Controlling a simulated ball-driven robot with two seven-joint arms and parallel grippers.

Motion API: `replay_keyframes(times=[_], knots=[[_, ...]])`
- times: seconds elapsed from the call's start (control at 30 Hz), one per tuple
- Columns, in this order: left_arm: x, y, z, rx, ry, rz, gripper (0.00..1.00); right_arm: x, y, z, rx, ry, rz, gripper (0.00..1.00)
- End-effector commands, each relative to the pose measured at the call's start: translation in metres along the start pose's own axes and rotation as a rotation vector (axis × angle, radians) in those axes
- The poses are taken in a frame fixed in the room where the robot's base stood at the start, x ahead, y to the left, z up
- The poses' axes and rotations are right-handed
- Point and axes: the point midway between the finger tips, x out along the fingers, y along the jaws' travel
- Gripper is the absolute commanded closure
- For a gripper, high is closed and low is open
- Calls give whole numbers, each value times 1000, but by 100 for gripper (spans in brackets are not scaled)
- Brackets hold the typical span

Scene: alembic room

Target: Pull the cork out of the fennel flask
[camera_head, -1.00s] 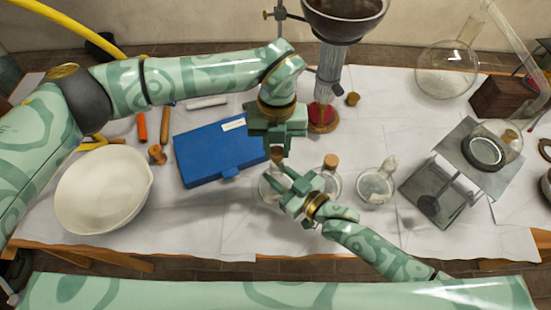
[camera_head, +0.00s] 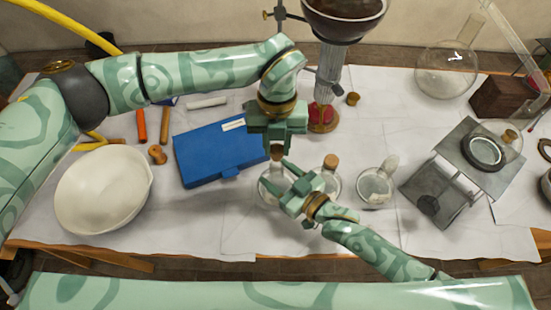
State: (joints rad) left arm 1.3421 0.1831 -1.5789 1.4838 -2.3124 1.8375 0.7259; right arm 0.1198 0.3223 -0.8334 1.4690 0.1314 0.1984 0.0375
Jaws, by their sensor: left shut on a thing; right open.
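A small round glass flask (camera_head: 268,190) stands on the papered bench in the middle, partly hidden by my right gripper. No readable label shows, so I cannot tell from markings that it is the fennel flask. A brown cork (camera_head: 277,153) is at the top of its neck. I cannot tell whether it is seated or clear of the mouth. My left gripper (camera_head: 276,143) is above, pointing down, shut on the cork. My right gripper (camera_head: 274,188) comes from the lower right. It is open, with its fingers spread beside the flask.
A second corked flask (camera_head: 325,188) and a stoppered flask (camera_head: 375,187) stand close on the right. A blue case (camera_head: 215,155) and white bowl (camera_head: 100,190) lie left. A stand with a dark bowl (camera_head: 343,25) rises behind. A metal stand (camera_head: 440,190) is right.

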Motion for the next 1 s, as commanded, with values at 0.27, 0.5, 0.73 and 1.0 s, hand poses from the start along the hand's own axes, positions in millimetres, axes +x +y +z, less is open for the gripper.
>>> replay_keyframes(times=[0.27,0.5,0.73,1.0], knots=[[-11,0,-2,0,-5,0,100,-41,0,-1,0,-2,0,43],[-20,0,-3,0,-9,0,100,-95,0,-1,0,-1,-1,43],[-24,0,-3,0,-10,0,100,-118,0,-2,0,2,0,43],[-47,0,-6,0,-13,0,100,-122,1,-21,-6,8,1,43]])
